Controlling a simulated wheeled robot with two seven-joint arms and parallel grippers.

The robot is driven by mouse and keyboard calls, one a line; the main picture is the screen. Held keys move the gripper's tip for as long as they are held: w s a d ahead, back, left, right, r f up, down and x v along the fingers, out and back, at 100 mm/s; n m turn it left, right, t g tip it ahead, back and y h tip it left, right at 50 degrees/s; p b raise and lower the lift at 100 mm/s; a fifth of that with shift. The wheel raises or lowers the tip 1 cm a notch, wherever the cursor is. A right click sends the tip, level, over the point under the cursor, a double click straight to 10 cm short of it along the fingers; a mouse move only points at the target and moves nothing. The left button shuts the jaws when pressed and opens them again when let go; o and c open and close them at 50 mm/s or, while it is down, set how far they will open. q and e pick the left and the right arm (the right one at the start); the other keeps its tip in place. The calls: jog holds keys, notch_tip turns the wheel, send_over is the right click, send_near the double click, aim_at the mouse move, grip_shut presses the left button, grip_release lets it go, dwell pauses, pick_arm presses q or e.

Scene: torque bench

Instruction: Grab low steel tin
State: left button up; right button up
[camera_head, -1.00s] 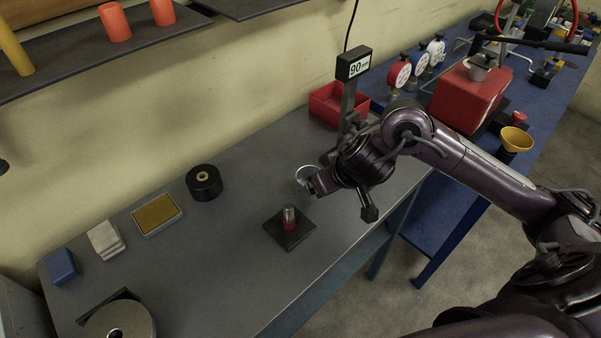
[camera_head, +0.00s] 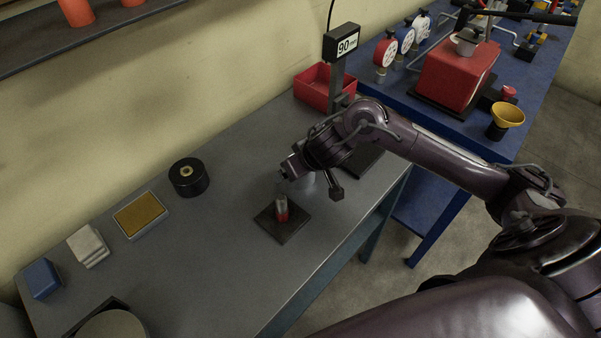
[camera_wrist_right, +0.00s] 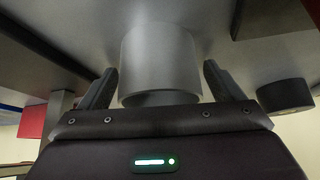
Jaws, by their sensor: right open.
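The low steel tin (camera_wrist_right: 160,62) is a plain grey cylinder in the right wrist view, standing on the bench top. It is between the two fingers of my right gripper (camera_wrist_right: 160,84), with a visible gap on each side. The right gripper is open. In the head view my right gripper (camera_head: 286,177) is low over the bench, and the tin (camera_head: 307,179) is mostly hidden behind it. My left gripper is not in view.
A black roll (camera_head: 188,178), a red bin (camera_head: 312,88) and the post with a 90 display (camera_head: 345,44) stand farther back.

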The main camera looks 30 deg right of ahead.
jog(key=shift+c, duration=0.9)
jog(key=c, duration=0.9)
jog(key=shift+r, duration=0.15)
